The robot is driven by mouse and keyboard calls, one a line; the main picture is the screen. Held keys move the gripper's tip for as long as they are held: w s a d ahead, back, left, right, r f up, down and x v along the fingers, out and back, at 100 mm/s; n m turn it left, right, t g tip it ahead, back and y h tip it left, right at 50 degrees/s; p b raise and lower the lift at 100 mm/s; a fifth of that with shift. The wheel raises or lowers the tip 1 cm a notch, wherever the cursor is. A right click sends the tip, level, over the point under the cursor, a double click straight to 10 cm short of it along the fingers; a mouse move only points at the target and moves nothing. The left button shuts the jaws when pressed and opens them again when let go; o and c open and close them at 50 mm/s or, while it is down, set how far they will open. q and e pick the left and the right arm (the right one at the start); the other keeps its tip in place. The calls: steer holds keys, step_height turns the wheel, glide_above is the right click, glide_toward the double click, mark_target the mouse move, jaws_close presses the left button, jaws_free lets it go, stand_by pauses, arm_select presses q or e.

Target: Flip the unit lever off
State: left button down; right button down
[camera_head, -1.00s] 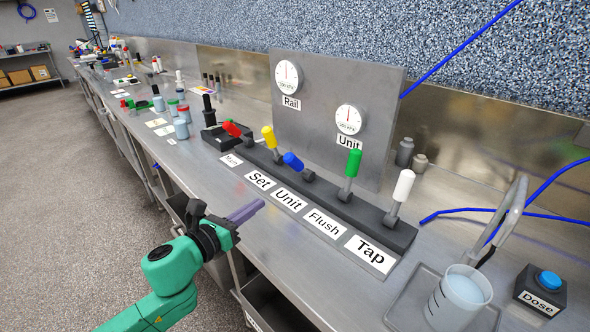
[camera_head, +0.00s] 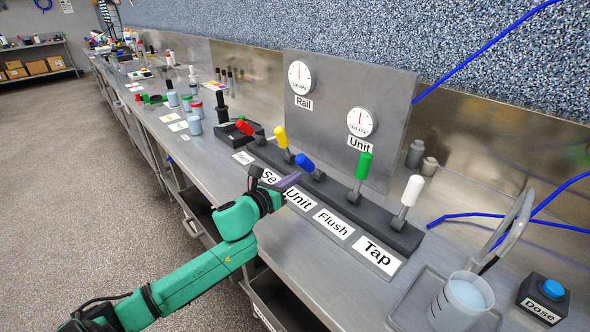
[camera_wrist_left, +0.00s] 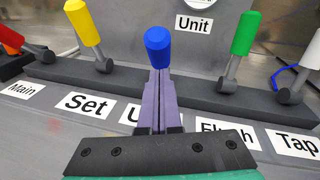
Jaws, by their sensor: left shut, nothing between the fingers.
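The unit lever has a blue handle (camera_head: 305,162) that leans forward over the black lever block, toward the bench's front edge. In the left wrist view the blue handle (camera_wrist_left: 157,46) stands just beyond my fingertips, in line with them. My left gripper (camera_head: 291,182) is shut and empty, in front of the blue handle and above the Unit label (camera_head: 299,200). Its purple fingers (camera_wrist_left: 160,85) lie together and hide part of that label and the lever's base in the wrist view. I cannot tell whether the fingertips touch the handle. My right gripper is not in view.
Yellow (camera_head: 281,138) and green (camera_head: 364,166) levers stand upright on either side, with the white Tap lever (camera_head: 412,190) at right. The red lever (camera_head: 245,127) leans forward. The gauge panel (camera_head: 340,85) rises behind. A beaker (camera_head: 464,296) and Dose button (camera_head: 553,289) are at front right.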

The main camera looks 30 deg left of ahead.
arm_select(q)
steer(key=shift+w+r, duration=0.3)
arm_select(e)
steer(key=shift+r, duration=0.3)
arm_select(q)
steer(key=shift+w+r, duration=0.1)
